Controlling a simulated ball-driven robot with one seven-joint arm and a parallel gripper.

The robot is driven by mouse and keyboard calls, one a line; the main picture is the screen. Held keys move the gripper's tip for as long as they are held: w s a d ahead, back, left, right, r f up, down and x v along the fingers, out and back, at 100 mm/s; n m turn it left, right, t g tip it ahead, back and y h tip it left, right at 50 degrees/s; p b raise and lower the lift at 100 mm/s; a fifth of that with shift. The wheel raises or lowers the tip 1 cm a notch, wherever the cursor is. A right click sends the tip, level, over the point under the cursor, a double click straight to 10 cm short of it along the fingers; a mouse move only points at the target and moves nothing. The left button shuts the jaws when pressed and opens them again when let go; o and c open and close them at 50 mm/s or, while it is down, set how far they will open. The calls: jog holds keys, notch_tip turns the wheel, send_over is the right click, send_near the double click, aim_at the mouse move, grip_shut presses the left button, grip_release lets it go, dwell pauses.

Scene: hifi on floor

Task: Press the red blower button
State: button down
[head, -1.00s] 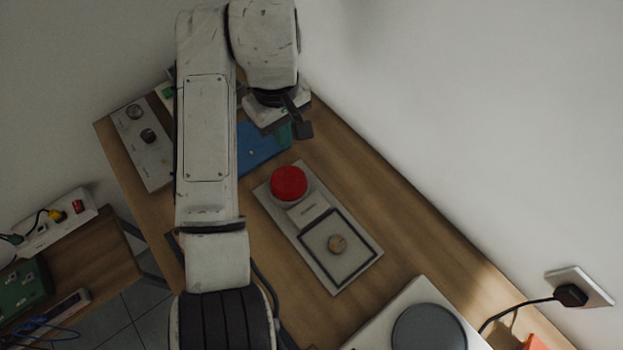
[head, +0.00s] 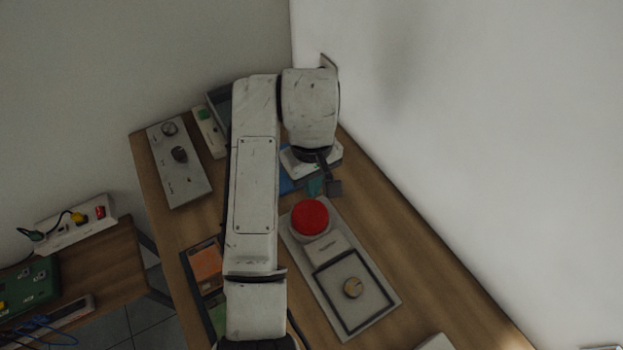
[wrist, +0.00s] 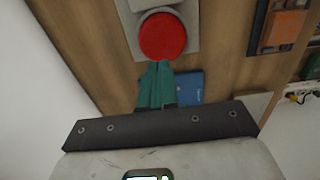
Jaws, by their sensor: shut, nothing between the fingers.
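The red blower button (head: 310,215) is a round dome at the upper end of a light grey panel (head: 385,296) lying on the wooden bench. In the wrist view the button (wrist: 162,36) shows at the top centre. My gripper (head: 314,188) is just beyond the button in the head view, on the side of the blue item. In the wrist view its green fingers (wrist: 157,68) are together and empty, with their tips just below the button's edge in the picture. I cannot tell their height above the bench.
A grey box with knobs (head: 179,163) stands at the bench's far left. A blue item (wrist: 189,88) lies under my gripper. A white wall (head: 470,130) runs along the right side.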

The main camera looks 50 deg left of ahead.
aim_at(311, 213)
notch_tip(311, 213, down, 8)
jog(key=shift+f+p, duration=0.1)
jog(key=shift+p, duration=0.7)
jog(key=shift+f, duration=0.1)
